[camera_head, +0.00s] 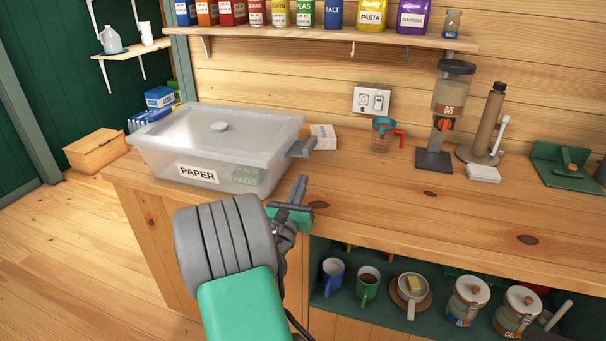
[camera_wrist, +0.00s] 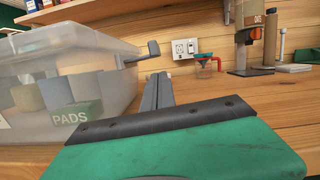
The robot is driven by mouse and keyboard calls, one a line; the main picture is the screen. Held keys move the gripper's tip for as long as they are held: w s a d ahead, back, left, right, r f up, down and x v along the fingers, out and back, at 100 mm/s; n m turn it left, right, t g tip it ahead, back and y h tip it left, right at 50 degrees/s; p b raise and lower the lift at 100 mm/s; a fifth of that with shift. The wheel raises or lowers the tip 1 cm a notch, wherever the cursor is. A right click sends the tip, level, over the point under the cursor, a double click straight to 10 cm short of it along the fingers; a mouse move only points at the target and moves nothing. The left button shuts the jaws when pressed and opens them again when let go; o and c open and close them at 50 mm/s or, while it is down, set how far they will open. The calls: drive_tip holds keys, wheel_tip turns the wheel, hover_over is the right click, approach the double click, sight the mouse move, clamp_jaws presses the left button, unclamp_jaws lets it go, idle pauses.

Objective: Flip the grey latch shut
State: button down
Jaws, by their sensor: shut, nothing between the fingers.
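The grey latch (camera_head: 302,148) sticks out from the right end of a clear plastic bin (camera_head: 222,153) labelled PAPER. In the wrist view the latch (camera_wrist: 143,54) juts out to the right from the bin's upper edge, below the lid. My gripper (camera_head: 299,188) is shut and empty, in front of the bin's right end and below the latch. In the wrist view its fingers (camera_wrist: 157,90) point forward, to the right of the bin and apart from the latch. The bin's lid (camera_head: 215,124) lies on top.
A white box (camera_head: 323,137) lies just behind the latch. A measuring cup (camera_head: 382,136) and a coffee dispenser (camera_head: 447,105) stand farther right on the wooden counter (camera_head: 400,185). The counter between my gripper and the cup is clear. A shelf (camera_head: 320,37) runs above.

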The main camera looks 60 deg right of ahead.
sight(302, 145)
drive_tip(key=p+x, duration=0.2)
drive_tip(key=x, duration=0.6)
drive_tip(key=shift+w+d+r+p, duration=0.1)
drive_tip(key=shift+d+p, duration=0.2)
